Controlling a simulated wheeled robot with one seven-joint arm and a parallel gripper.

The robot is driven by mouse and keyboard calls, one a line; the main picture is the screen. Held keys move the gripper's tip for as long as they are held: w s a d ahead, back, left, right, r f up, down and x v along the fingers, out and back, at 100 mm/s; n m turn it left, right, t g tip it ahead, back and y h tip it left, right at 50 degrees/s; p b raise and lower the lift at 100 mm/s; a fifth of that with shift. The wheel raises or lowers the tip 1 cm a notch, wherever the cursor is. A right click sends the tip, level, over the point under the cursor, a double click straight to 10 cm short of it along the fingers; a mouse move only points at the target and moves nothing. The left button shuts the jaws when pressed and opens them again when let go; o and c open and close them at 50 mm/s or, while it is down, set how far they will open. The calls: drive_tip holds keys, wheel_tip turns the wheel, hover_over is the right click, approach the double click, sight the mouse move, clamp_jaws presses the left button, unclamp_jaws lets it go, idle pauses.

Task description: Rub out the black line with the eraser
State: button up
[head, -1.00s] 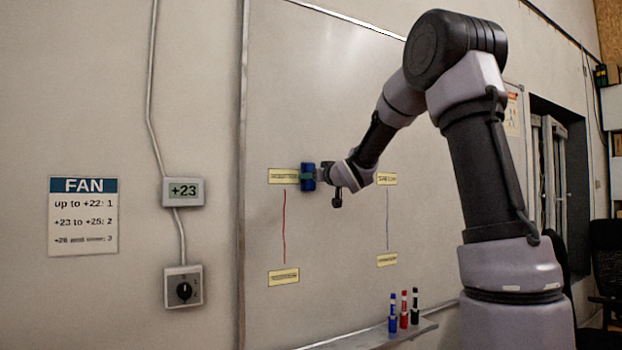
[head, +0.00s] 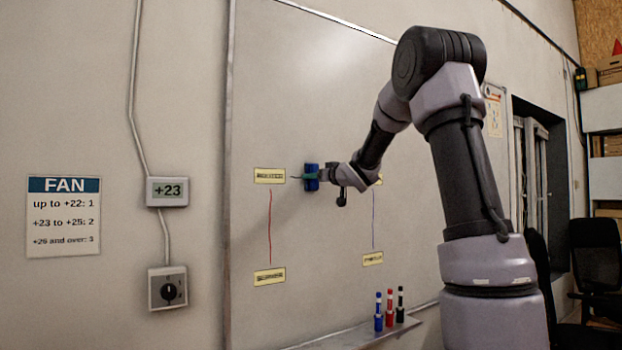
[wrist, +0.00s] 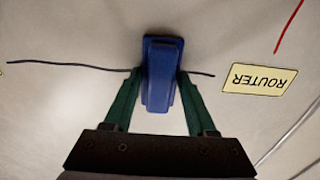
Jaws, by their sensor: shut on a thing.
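My gripper (wrist: 159,78) is shut on the blue eraser (wrist: 161,60), with one green finger on each side. In the head view the eraser (head: 311,183) is at the whiteboard, right of the ROUTER label (head: 269,176). I cannot tell if it presses on the board. The black line (wrist: 75,65) runs across the wrist view, slightly wavy, on both sides of the eraser; its middle is hidden behind the eraser and fingers. In the head view only a short piece of it (head: 295,177) shows between label and eraser; my arm hides the rest.
A red line (head: 270,228) runs down from ROUTER to a lower label (head: 269,276). A blue line (head: 373,220) runs down on the right to another label (head: 373,258). Blue, red and black markers (head: 389,312) stand on the tray (head: 372,334) below the whiteboard (head: 320,250).

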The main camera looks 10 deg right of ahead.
sight(291, 176)
drive_tip(key=w+d, duration=0.3)
drive_tip(key=d, duration=0.7)
drive_tip(key=w+d, duration=0.4)
drive_tip(key=d, duration=0.6)
drive_tip(key=shift+d, duration=0.15)
drive_tip(key=s+a, duration=0.2)
drive_tip(key=a, duration=0.6)
drive_tip(key=s+a, duration=0.3)
drive_tip(key=a, duration=0.6)
drive_tip(key=shift+s, duration=0.35)
drive_tip(key=shift+s+a, duration=0.5)
drive_tip(key=shift+a, duration=1.2)
drive_tip(key=shift+s+a, duration=0.5)
drive_tip(key=shift+a, duration=1.25)
drive_tip(key=shift+s+a, duration=0.5)
drive_tip(key=shift+a, duration=1.2)
